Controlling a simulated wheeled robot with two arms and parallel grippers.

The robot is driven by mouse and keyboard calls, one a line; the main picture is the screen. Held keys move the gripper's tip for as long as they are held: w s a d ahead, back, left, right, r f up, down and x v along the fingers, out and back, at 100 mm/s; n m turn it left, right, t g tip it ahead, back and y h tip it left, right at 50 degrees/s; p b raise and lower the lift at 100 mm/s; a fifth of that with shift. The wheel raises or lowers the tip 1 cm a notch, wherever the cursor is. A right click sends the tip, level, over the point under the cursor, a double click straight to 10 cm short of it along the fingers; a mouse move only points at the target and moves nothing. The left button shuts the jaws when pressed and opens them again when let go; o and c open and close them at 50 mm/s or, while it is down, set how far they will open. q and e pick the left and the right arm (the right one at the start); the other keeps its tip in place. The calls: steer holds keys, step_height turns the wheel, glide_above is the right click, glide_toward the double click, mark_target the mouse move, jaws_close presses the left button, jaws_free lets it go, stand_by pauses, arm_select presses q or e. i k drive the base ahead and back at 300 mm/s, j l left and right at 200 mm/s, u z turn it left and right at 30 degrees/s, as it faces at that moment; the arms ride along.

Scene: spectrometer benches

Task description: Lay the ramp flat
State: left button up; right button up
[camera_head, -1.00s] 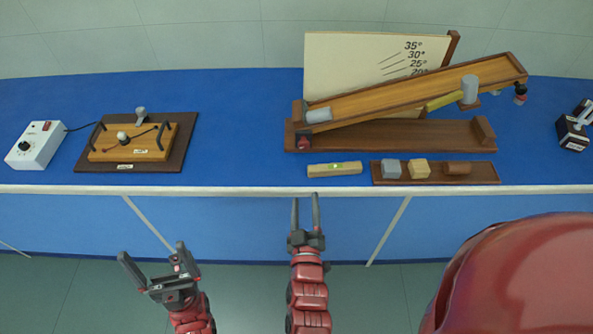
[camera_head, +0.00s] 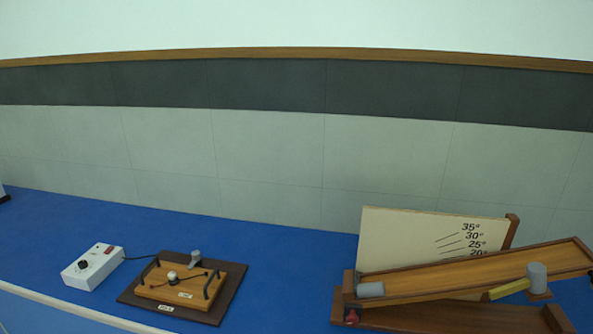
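The wooden ramp (camera_head: 455,277) is tilted on the blue bench at the right, its left end low and its right end high. It sits over a dark wooden base (camera_head: 430,316). A grey cylinder (camera_head: 370,290) lies at the ramp's low left end. A second grey cylinder (camera_head: 537,277) is near the raised right part, beside a yellow piece (camera_head: 509,289) at the ramp's side. A pale angle board (camera_head: 410,235) with degree marks up to 35° stands behind the ramp. Neither of my grippers shows now.
A white control box (camera_head: 92,267) with a cable stands at the left of the blue bench (camera_head: 290,270). Beside it a dark board (camera_head: 225,300) carries a wooden block with black handles. The bench between this board and the ramp is clear. A tiled wall (camera_head: 270,165) rises behind.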

mark_target(567, 258)
steer(key=z, duration=1.25)
steer(key=i+l+z, duration=0.25)
steer(key=i+z, duration=0.25)
steer(key=i, duration=0.2)
